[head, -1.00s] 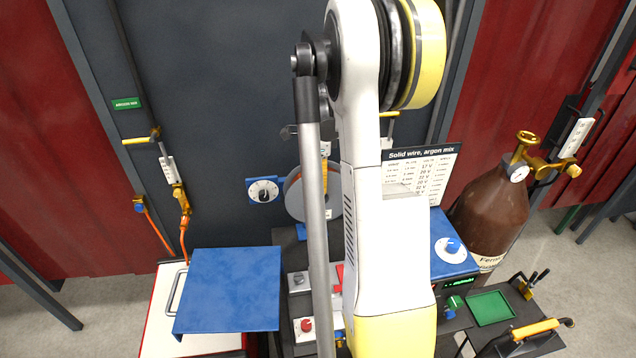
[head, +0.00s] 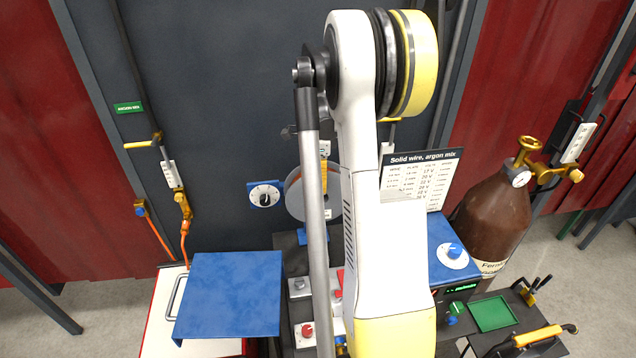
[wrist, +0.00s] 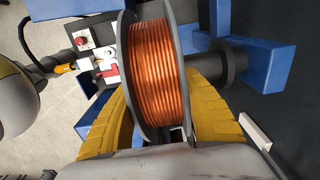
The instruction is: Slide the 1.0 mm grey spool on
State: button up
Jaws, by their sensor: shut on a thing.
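The spool (wrist: 155,85), with grey flanges and copper-coloured wire, fills the middle of the wrist view. My gripper (wrist: 165,95) is shut on it, with a yellow finger on each side. A dark round spindle with a wider collar (wrist: 236,61) lies just right of the spool's right flange, roughly in line with its centre. How far the spool sits on the spindle cannot be told. No size marking is readable.
Blue brackets (wrist: 273,75) stand close around the spindle. A panel with a red knob (wrist: 82,41) is at upper left. In the head view, a blue plate (head: 228,295) is left, and a settings chart (head: 418,183) and brown gas cylinder (head: 492,225) are right.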

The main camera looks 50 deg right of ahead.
jog(key=shift+w+d, duration=1.5)
jog(key=shift+w, duration=0.3)
dwell(0.4)
jog(key=o, duration=1.4)
jog(key=shift+o, duration=0.2)
jog(key=shift+s+a+r, duration=0.1)
jog(key=shift+s+r, duration=0.05)
jog(key=shift+r, duration=0.3)
notch_tip(320, 180, up, 11)
jog(key=shift+r, duration=0.2)
